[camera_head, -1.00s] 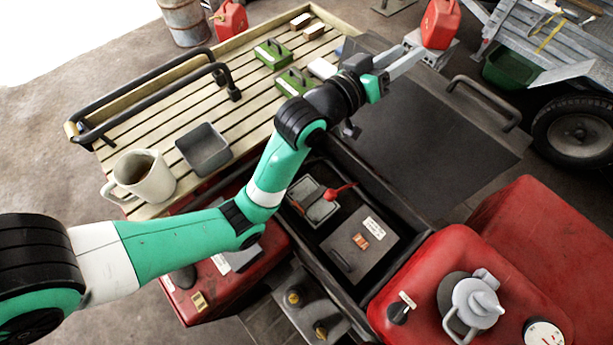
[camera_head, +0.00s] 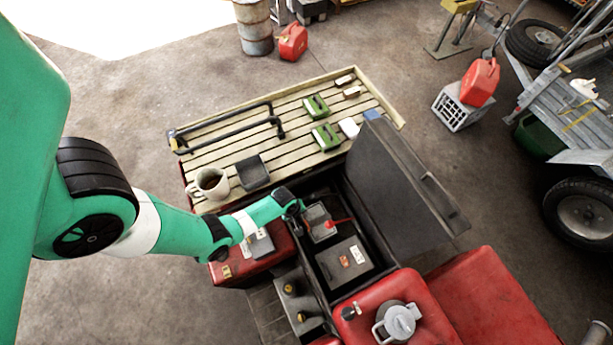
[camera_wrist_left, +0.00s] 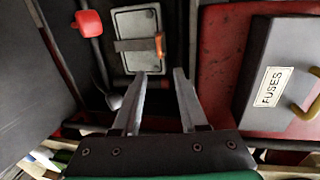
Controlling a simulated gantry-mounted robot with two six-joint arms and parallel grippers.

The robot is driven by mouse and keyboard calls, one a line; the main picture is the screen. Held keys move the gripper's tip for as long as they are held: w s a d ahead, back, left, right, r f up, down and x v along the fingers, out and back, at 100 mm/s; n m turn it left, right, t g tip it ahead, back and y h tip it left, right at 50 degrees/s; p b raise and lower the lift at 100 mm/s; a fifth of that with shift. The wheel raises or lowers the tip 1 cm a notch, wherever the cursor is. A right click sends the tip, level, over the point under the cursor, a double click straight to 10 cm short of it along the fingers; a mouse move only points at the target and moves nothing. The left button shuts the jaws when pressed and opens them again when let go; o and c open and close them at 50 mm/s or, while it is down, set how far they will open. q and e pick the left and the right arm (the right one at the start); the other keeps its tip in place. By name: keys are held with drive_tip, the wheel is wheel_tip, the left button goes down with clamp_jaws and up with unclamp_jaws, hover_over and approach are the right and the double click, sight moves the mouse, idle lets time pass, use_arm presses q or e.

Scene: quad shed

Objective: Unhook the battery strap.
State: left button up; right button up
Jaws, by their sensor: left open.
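The grey battery (camera_head: 320,224) sits in the open black bay; it also shows in the left wrist view (camera_wrist_left: 130,22). A dark strap (camera_wrist_left: 134,45) crosses its top, with an orange piece (camera_wrist_left: 159,45) at the strap's right end. My left gripper (camera_head: 302,208) is over the end of the bay by the battery, partly hidden by its own wrist in the head view. In the left wrist view its two fingers (camera_wrist_left: 160,72) are apart and empty, pointing at the battery's near edge. The strap's fastening is too small to make out. My right gripper is not shown.
A box marked FUSES (camera_wrist_left: 285,75) is on the right. The raised dark lid (camera_head: 395,190) borders the bay. A slatted rack (camera_head: 225,170) holds a mug (camera_head: 209,184), a tray (camera_head: 252,172) and green items.

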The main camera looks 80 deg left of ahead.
sight(306, 223)
use_arm(q)
drive_tip(key=f+b, duration=0.3)
drive_tip(key=w+f+b, duration=0.1)
drive_tip(key=f+b, duration=0.2)
drive_tip(key=f, duration=0.1)
drive_tip(key=w+f+b, duration=0.1)
drive_tip(key=f+b, duration=0.2)
drive_tip(key=shift+a+f+b, duration=0.2)
drive_tip(key=shift+f+b, duration=0.05)
drive_tip(key=shift+b, duration=0.15)
drive_tip(key=shift+w+f, duration=0.15)
drive_tip(key=shift+f, duration=0.2)
drive_tip(key=shift+c, duration=0.2)
clamp_jaws()
drive_tip(key=shift+r, duration=0.1)
